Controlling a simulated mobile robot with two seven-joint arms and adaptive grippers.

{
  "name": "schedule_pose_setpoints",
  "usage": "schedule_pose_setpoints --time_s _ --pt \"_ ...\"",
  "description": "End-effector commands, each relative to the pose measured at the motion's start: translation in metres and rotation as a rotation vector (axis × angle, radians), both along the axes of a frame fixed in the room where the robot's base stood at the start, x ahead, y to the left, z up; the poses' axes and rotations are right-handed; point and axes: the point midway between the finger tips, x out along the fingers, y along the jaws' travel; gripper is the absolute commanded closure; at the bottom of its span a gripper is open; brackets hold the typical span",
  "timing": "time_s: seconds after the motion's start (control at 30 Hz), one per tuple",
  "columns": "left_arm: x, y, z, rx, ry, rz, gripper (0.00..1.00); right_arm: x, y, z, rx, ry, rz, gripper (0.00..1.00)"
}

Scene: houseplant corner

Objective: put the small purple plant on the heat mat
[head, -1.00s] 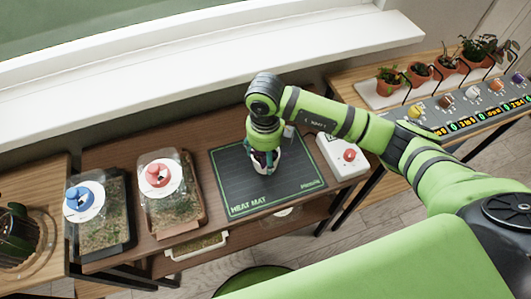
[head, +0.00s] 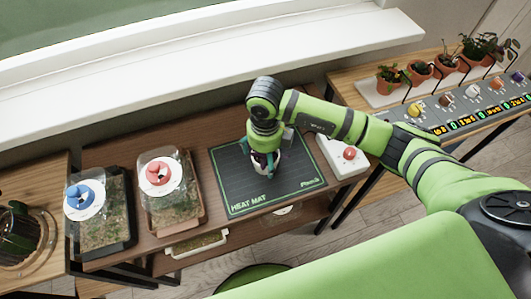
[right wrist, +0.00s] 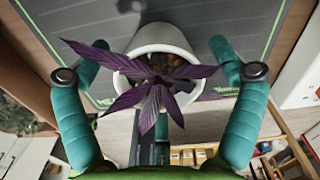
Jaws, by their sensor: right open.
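The small purple plant (right wrist: 155,82) sits in a white pot (right wrist: 163,38), with its dark purple leaves spread over the rim. In the head view the white pot (head: 267,163) shows partly behind the fingers and appears to stand upright on the dark heat mat (head: 236,191), inside its green border. My right gripper (head: 263,160) points down over the plant. In the right wrist view its teal fingers (right wrist: 160,72) are open, one on each side of the pot, with gaps between. The pot's base is hidden. My left gripper is not in view.
Two clear-lidded trays, with a blue vent (head: 83,197) and a red vent (head: 160,172), stand left of the mat. A white box with a red button (head: 349,153) is at its right. Potted plants (head: 421,69) and a control panel (head: 470,103) are farther right.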

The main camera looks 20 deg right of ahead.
Motion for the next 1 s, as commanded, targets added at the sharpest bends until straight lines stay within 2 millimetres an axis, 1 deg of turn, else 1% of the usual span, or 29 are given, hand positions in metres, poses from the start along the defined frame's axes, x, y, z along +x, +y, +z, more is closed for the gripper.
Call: schedule_pose_setpoints --time_s 0.03,0.07,0.17,0.4,0.5,0.6,0.7,0.8,1.0 --pt "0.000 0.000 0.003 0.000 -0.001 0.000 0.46 0.001 0.000 0.005 0.001 -0.002 0.000 0.06" --pt "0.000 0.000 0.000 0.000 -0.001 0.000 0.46 0.001 0.001 0.008 0.002 -0.005 0.001 0.06" --pt "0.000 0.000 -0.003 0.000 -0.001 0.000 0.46 0.002 0.000 0.024 0.002 -0.008 0.001 0.06" --pt "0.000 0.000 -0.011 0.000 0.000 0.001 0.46 0.001 0.001 0.076 0.002 -0.007 0.002 0.06" --pt "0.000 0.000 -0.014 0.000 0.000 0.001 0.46 0.001 0.001 0.095 0.000 -0.005 0.001 0.06" --pt "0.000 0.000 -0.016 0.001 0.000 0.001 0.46 0.000 0.001 0.109 0.001 -0.004 0.000 0.06" --pt "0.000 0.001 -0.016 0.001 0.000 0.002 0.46 0.000 0.001 0.117 0.001 -0.002 0.000 0.06" --pt "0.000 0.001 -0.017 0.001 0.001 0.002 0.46 -0.001 0.001 0.122 0.000 0.000 0.001 0.06" --pt "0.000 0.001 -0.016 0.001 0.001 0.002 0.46 -0.001 0.001 0.122 0.000 0.000 0.001 0.06"
